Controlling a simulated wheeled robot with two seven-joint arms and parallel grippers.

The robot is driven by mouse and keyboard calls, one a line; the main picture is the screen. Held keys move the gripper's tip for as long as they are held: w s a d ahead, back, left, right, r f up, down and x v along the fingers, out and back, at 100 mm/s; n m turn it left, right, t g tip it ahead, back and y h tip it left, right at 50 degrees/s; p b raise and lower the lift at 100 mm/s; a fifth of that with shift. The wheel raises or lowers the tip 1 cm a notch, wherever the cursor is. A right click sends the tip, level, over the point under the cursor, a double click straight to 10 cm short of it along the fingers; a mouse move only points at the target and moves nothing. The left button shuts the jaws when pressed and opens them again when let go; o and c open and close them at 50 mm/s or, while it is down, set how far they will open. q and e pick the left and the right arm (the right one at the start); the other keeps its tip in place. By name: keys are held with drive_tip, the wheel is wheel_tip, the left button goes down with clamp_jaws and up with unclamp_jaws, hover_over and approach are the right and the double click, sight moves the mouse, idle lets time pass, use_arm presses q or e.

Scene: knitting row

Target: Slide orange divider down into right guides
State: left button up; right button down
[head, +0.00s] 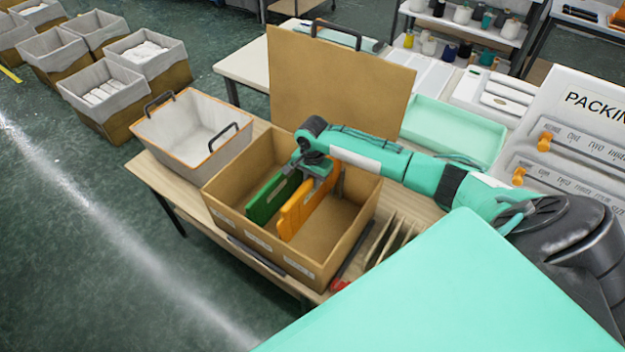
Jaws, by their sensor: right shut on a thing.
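The orange divider (297,215) stands roughly upright inside the open brown box (330,262), right of the green divider (262,205). My right gripper (318,168) reaches over the box from the right and is shut on the top of the orange divider. The gripper and forearm hide part of its upper edge. Most of the divider is below the box rim. I cannot tell whether its ends sit in the right guides or whether its bottom edge touches the floor. The green divider stands in the left part of the box. My left gripper is not in view.
The box is on a wooden table (158,180). A grey bin (190,140) with black handles stands at its left, and a tall brown panel (330,85) rises behind. Thin upright slats (392,238) are at the right. A mint tray (455,132) lies farther back.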

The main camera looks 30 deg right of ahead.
sight(312, 194)
drive_tip(key=shift+f+b, duration=0.8)
drive_tip(key=shift+f, duration=2.35)
drive_tip(key=c, duration=1.3)
unclamp_jaws()
drive_tip(key=shift+o, duration=0.2)
wheel_tip(312, 194, up, 14)
drive_tip(key=b, duration=0.3)
drive_tip(key=shift+f, duration=0.1)
drive_tip(key=shift+f, duration=0.1)
